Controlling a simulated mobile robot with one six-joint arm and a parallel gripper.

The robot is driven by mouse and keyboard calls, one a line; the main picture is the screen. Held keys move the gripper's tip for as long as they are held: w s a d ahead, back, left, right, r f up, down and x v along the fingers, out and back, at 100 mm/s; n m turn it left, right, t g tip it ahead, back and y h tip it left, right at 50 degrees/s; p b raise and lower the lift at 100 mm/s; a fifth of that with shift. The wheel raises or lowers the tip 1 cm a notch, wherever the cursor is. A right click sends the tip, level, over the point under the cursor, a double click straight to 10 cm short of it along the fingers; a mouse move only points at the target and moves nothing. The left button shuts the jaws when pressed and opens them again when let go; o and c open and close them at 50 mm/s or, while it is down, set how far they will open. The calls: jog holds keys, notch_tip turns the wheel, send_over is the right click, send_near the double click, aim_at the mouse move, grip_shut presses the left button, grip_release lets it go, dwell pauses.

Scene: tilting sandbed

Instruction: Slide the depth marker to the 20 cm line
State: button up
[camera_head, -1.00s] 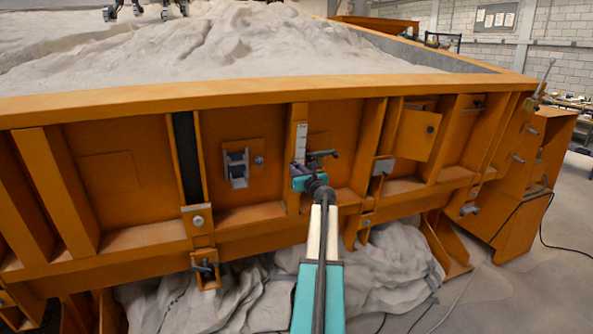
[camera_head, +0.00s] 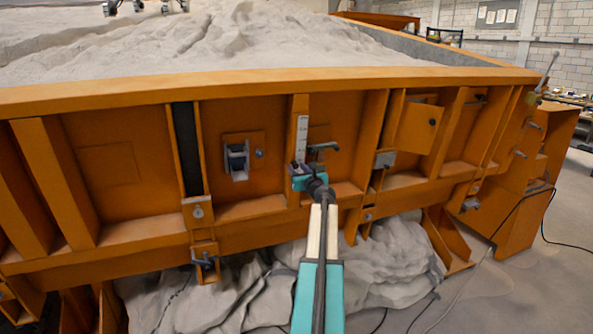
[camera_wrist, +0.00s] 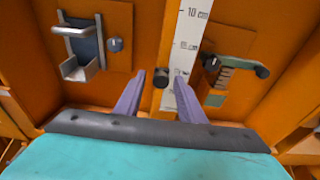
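The white depth scale (camera_head: 301,133) is a vertical strip on the orange side of the sandbed. In the wrist view, the scale (camera_wrist: 188,32) shows a "10 cm" mark and a blurred mark below it; its lower end is partly hidden by my right finger. A dark round knob (camera_wrist: 161,78), seemingly the depth marker, sits at the scale's left edge. My gripper (camera_wrist: 160,76) is open, with one purple finger on each side of the knob and visible gaps. In the head view my gripper (camera_head: 310,172) is at the scale's lower end, and the knob cannot be made out.
A grey latch (camera_wrist: 80,45) in a bracket is left of the scale, with a small knob (camera_wrist: 115,44) beside it. A dark lever handle (camera_wrist: 235,65) juts out close on the right. Orange ribs (camera_head: 370,145) frame the panel. Sand (camera_head: 200,45) fills the bed above.

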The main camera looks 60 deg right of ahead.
jog(key=b+v, duration=0.2)
jog(key=v, duration=1.1)
jog(key=shift+s+a+b, duration=0.25)
jog(key=shift+s+b, duration=0.1)
jog(key=shift+b, duration=0.05)
dwell(0.6)
